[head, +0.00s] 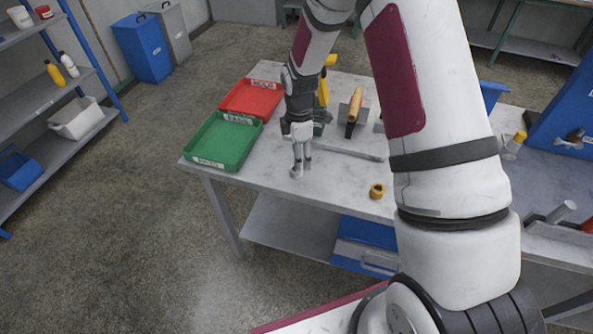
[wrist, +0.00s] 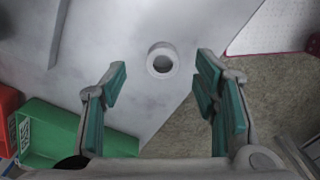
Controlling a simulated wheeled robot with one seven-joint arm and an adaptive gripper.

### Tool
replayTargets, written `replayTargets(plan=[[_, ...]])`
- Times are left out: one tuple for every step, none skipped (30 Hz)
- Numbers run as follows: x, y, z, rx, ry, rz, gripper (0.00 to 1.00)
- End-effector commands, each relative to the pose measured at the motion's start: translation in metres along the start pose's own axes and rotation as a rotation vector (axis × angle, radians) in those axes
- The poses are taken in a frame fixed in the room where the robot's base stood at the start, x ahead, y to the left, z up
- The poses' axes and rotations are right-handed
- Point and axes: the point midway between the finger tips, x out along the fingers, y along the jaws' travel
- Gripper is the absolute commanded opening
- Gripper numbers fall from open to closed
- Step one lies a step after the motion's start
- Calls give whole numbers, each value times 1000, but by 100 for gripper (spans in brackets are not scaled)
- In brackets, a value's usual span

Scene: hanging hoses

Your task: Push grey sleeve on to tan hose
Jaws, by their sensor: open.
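A grey sleeve (wrist: 162,60), a short ring with a round hole, stands on the table in the wrist view, ahead of and between my fingertips. It also shows in the head view (head: 296,173), right under my gripper (head: 301,160) and partly hidden by it. My gripper, also in the wrist view (wrist: 162,74), is open with nothing between its fingers and points down at the sleeve. I cannot tell how much height lies between them.
A green tray (head: 222,141) and a red tray (head: 252,98) sit at the table's left. A yellow-brown ring (head: 377,191) lies near the front edge. The front-left tabletop is clear.

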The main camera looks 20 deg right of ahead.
Motion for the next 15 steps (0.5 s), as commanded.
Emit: replayTargets(plan=[[3, -1, 0, 0, 0, -1, 55], [6, -2, 0, 0, 0, -1, 55], [10, -3, 0, -1, 0, -3, 55], [14, -4, 0, -1, -1, -4, 55], [18, -5, -1, -1, 0, -4, 55], [24, -5, -1, 0, 0, -4, 55], [28, -6, -1, 0, 0, -4, 55], [31, -6, 0, 0, -1, -3, 55], [37, -5, 0, 0, 0, -2, 55], [40, -5, 0, 0, 0, -2, 55], [43, -5, 0, -1, 0, -2, 55], [47, -5, 0, 0, 0, -2, 55], [48, -5, 0, 0, 0, -2, 55], [50, -4, 0, 0, 0, -1, 55], [51, -4, 0, 0, 0, 0, 55]])
